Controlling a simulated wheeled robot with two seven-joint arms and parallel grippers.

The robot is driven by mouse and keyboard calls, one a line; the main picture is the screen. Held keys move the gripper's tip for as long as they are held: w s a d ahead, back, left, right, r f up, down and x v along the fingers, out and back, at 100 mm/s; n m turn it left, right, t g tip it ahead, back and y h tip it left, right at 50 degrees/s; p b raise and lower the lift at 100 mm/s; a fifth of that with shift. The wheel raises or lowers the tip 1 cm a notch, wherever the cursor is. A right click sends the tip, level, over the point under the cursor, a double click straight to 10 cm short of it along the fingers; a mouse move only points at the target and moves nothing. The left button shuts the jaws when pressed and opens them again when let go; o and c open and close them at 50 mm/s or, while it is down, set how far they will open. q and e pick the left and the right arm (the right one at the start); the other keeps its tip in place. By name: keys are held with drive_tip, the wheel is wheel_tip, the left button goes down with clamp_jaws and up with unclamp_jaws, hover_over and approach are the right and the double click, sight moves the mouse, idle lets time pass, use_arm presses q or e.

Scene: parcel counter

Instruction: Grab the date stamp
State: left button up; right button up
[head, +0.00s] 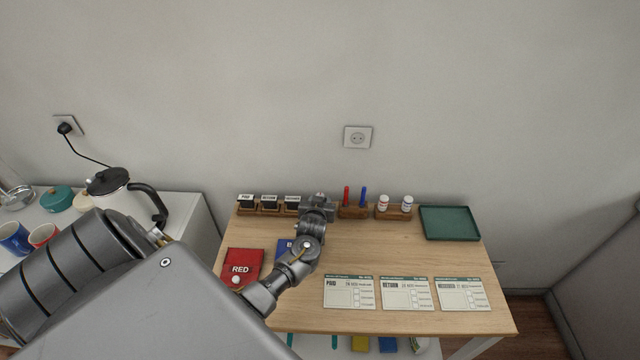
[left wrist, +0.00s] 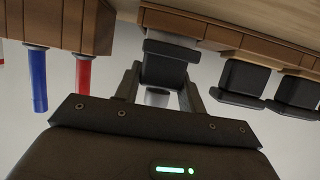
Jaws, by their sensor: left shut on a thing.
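A wooden rack (head: 268,210) at the back left of the table holds three labelled black stamps in the head view, the left one reading PAID (head: 246,200). My left gripper (head: 319,198) is at the rack's right end, just right of these. In the left wrist view, my left gripper (left wrist: 158,92) is shut on a dark stamp (left wrist: 170,55), taken to be the date stamp, with its fingers on either side. That stamp is against or very near the rack (left wrist: 215,38); I cannot tell if it is still seated. In the head view it is hidden by my gripper.
Right of my gripper stand a holder with a red pen (head: 347,196) and a blue pen (head: 363,197), two white bottles (head: 383,202), and a green tray (head: 450,223). A red pad (head: 241,266) and several cards (head: 349,293) lie in front. A kettle (head: 115,190) stands left.

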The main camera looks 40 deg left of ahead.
use_arm(q)
drive_tip(key=shift+r, duration=0.1)
drive_tip(key=shift+c, duration=0.3)
drive_tip(key=shift+r+b, duration=0.3)
drive_tip(key=shift+r, duration=0.25)
drive_tip(key=s+d+r, duration=0.8)
drive_tip(key=d+r, duration=0.3)
drive_tip(key=shift+s+r, duration=0.35)
drive_tip(key=shift+r, duration=0.05)
